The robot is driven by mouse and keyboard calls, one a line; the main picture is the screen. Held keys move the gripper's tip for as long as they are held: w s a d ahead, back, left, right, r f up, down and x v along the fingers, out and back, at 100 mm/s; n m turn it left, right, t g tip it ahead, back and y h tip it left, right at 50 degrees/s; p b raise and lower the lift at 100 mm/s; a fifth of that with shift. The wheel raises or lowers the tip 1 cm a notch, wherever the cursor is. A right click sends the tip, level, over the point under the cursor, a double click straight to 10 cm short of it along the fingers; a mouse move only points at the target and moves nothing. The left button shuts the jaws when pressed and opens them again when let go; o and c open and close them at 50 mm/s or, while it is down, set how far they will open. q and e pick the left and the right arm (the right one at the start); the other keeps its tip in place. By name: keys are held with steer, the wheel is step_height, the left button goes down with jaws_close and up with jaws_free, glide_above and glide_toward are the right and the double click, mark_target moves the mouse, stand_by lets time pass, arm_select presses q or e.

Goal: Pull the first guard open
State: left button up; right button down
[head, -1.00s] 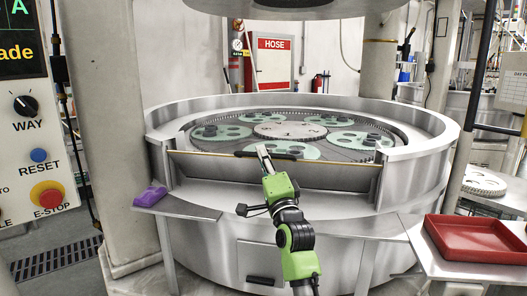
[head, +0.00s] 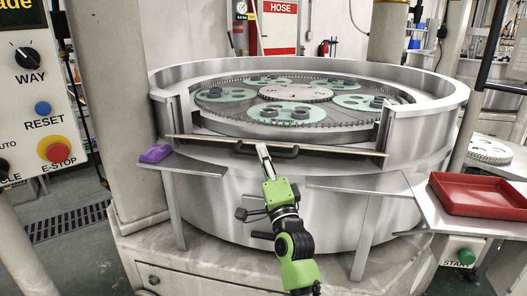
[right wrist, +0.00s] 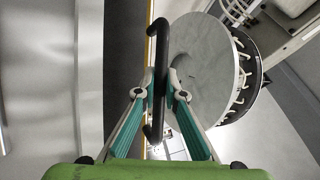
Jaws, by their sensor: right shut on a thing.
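The guard (head: 215,144) is a long, pale-edged panel across the front opening of the round metal lapping machine (head: 430,100). It leans outward and shows as a narrow strip in the head view. Its black bar handle (head: 287,154) is near the middle of the upper edge. My right gripper (head: 265,152) is shut on the handle. In the right wrist view the gripper's fingers (right wrist: 162,88) close on both sides of the black handle (right wrist: 154,118). The guard's lower edge is hard to make out. My left gripper is not in view.
A purple cloth-like item (head: 155,153) lies on the left front shelf (head: 195,162). A red tray (head: 480,195) stands on a side table at right. A control panel with a red E-stop (head: 54,150) is at left. Geared discs (head: 292,112) lie inside the machine.

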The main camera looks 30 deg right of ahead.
steer(key=shift+f, duration=0.1)
stand_by(0.3)
steer(key=c, duration=2.1)
jaws_free()
steer(key=shift+w+d, duration=0.1)
steer(key=shift+w+d+f, duration=0.1)
steer(key=shift+w+f, duration=0.05)
